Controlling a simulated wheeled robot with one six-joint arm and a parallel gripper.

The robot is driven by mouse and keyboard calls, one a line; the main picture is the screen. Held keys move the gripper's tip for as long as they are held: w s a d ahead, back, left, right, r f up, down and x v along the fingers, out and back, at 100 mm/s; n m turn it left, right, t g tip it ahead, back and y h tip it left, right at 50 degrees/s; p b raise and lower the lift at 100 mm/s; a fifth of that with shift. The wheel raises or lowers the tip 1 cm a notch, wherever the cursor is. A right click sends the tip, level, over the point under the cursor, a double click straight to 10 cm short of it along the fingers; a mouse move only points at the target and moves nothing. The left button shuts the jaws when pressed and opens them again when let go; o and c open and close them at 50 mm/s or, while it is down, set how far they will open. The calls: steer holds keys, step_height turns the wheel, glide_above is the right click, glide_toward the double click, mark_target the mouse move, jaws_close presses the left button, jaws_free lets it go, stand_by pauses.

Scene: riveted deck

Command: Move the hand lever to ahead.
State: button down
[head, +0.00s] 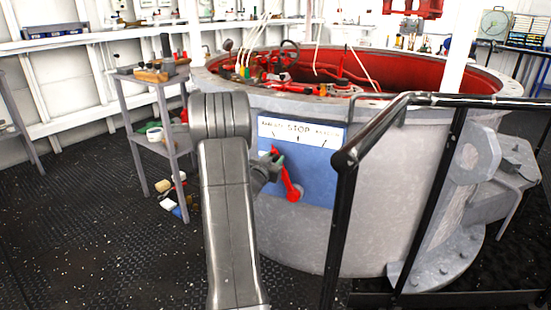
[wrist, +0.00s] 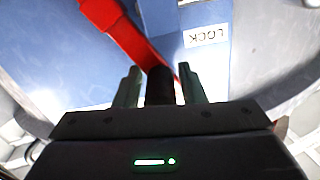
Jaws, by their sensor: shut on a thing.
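The red hand lever (head: 291,184) is mounted on a blue panel (head: 318,180) on the side of a large grey round casing. From its lower pivot it leans up and to the left, under the left part of a white plate (head: 300,131) marked STOP in the middle; the side words are blurred. My gripper (head: 273,168) is at the lever's upper end, partly hidden by my arm. In the wrist view, the fingers of my gripper (wrist: 160,85) are shut on a dark grip between them, with the red lever (wrist: 133,35) just beyond.
A white LOCK label (wrist: 207,36) shows upside down beside the lever. A black handrail (head: 345,200) stands close on the right. A grey shelf stand (head: 150,135) with tools is on the left. The dark floor (head: 95,220) at left is mostly clear.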

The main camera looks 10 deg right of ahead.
steer(key=c, duration=1.2)
jaws_free()
steer(key=shift+w+a+f, duration=0.1)
steer(key=shift+a, duration=0.15)
steer(key=shift+c, duration=0.2)
steer(key=shift+o, duration=0.3)
steer(key=shift+a, duration=0.15)
steer(key=p+v, duration=0.3)
steer(key=v, duration=1)
steer(key=shift+s, duration=0.35)
steer(key=b+x, duration=0.3)
steer(key=x, duration=1.1)
steer(key=shift+s, duration=0.15)
